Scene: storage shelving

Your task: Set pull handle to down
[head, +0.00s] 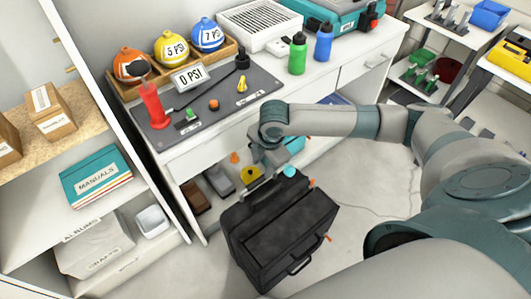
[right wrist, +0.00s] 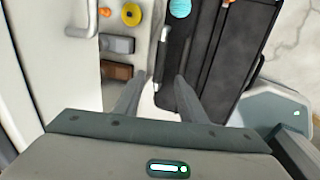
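A black suitcase (head: 282,232) stands on the floor in front of the white workbench. A dark carry handle (head: 300,263) shows at its lower front. My right gripper (head: 258,186) reaches down to that end. In the right wrist view, its two fingers (right wrist: 158,95) are apart, with a pale gap and the edge of the black suitcase (right wrist: 232,50) between and beyond them. I cannot tell whether they touch the case. My left gripper is not in view.
The white workbench (head: 345,75) with drawers stands behind the case. Its grey mat (head: 215,100) bears a red cylinder (head: 151,103) and small parts. An open shelf unit (head: 100,215) stands at left. Clear floor (head: 365,165) lies right of the case.

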